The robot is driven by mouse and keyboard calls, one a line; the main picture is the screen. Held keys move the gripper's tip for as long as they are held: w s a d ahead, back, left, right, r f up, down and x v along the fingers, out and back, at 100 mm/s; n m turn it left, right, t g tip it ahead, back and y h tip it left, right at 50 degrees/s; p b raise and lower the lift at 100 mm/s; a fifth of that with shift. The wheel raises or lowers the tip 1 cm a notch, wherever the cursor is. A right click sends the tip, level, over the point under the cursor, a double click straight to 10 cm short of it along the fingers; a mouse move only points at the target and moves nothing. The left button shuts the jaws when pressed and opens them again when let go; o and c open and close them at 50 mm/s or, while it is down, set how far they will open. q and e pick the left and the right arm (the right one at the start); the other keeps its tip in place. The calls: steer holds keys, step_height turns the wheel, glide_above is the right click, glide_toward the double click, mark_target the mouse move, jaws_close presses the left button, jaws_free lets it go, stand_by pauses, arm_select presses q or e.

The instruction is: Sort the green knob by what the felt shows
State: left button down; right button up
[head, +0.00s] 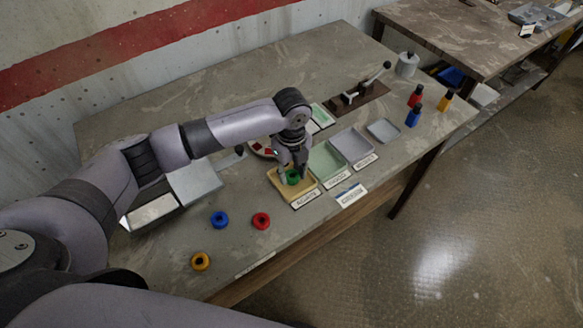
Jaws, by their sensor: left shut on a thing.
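The green knob (292,177) is in my left gripper (293,172), over or in the tan tray (300,196). I cannot tell whether it touches the tray floor. The left fingers are shut on it from above. A green tray (327,162) and a grey-purple tray (352,144) stand in a row to the right, with labels in front that are too small to read. A round dish (258,152) with red and white patches lies partly hidden behind my left wrist. No felt can be made out for certain. My right gripper is not in view.
Small bottles (414,116), a lever fixture (357,97) and a grey canister (407,64) stand at the right.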

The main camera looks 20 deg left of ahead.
arm_select(q)
steer(key=shift+f, duration=0.2)
stand_by(0.6)
steer(key=c, duration=1)
jaws_free()
steer(key=shift+c, duration=0.2)
step_height(320, 180, up, 8)
steer(key=p, duration=0.8)
steer(key=shift+f, duration=0.1)
